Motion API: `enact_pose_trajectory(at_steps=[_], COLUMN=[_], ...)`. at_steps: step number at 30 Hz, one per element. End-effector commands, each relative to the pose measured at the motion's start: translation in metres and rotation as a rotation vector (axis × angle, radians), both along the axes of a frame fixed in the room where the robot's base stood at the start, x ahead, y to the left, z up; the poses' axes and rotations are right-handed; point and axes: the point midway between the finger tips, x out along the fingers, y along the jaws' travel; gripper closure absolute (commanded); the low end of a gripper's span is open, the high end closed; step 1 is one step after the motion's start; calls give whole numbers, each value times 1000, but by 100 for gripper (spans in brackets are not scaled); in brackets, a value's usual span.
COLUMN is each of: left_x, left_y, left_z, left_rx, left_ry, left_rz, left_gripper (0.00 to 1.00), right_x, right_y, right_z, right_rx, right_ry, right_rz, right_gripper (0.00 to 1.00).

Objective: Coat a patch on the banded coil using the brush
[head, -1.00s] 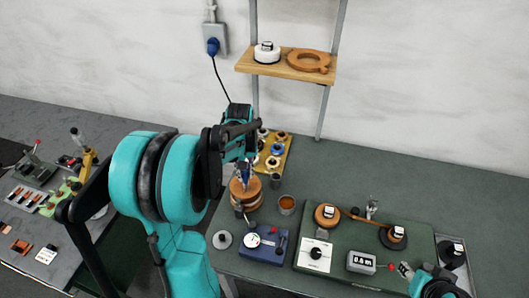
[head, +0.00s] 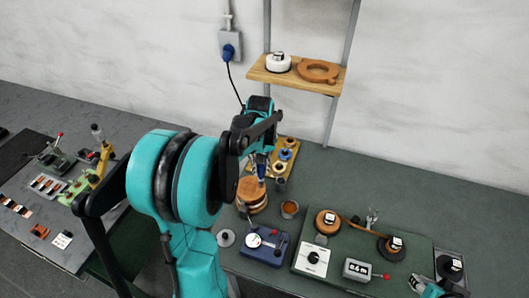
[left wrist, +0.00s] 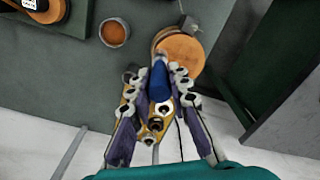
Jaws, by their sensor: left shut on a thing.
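The banded coil (head: 252,189), round with a copper-orange top and pale bands, stands on the green bench. It also shows at the top of the left wrist view (left wrist: 182,58). My left gripper (head: 261,166) is just above the coil and shut on the brush (left wrist: 159,82), whose blue handle shows between the fingers in the left wrist view. A cup with brown contents (head: 290,208) stands right of the coil. My right gripper (head: 417,284) is partly cut off at the lower right edge; its jaws are unclear.
A blue gauge box (head: 264,246) sits in front of the coil. A wooden rack with several spools (head: 289,147) is behind. A green winding board (head: 340,234) with reels and a counter (head: 357,269) lies to the right. A wall shelf (head: 296,75) hangs above.

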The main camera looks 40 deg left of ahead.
Motion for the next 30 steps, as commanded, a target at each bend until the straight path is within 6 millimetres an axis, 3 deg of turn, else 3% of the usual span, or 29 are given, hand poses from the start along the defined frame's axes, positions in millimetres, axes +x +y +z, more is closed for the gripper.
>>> enact_pose_trajectory(at_steps=[7,30], left_x=[3,3], left_y=[0,1], left_z=[21,22], left_rx=[0,0], left_ry=[0,0], left_rz=[-3,-3], left_gripper=[100,100], right_x=[0,0], right_y=[0,0], right_z=[15,15], right_rx=[0,0], right_ry=[0,0], right_rz=[0,0], right_gripper=[60,60])
